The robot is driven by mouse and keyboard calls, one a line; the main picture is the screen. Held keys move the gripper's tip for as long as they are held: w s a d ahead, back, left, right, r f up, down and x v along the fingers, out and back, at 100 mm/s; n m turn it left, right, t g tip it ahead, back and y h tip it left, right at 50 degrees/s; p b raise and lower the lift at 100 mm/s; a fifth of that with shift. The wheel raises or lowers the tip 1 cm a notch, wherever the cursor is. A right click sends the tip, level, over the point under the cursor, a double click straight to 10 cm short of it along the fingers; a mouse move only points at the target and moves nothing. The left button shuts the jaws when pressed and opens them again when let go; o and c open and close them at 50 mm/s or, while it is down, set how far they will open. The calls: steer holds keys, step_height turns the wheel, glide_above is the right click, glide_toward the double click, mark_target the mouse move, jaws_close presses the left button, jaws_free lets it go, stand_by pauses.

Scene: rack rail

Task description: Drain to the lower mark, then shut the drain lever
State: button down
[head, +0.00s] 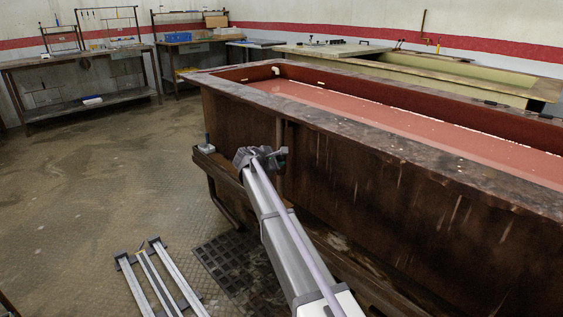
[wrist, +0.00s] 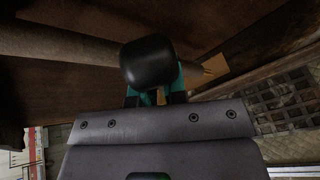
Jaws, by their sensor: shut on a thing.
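A long brown tank (head: 236,99) holds red liquid (head: 330,97) below its rim. A small pale mark (head: 320,83) shows on its inner far wall just above the liquid. A white fitting (head: 275,70) sits at the far end; I cannot tell which mark is the lower one. My gripper (head: 262,156) is against the tank's near side, low by an upright pipe. In the wrist view my gripper (wrist: 155,96) is shut around a handle with a black rounded knob (wrist: 148,62), which seems to be the drain lever. Teal parts show around the knob. Its pivot and outlet are hidden.
A small grey-blue fitting (head: 206,147) stands at the tank's left corner. A dark floor grate (head: 238,268) and metal rails (head: 160,275) lie on the floor. Workbenches (head: 80,60) stand behind, and a second tank (head: 450,75) is at the back right. The left floor is clear.

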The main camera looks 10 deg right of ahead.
stand_by(0.3)
steer(key=c, duration=1.2)
jaws_free()
steer(key=shift+p+v, duration=2.25)
steer(key=shift+v, duration=3.15)
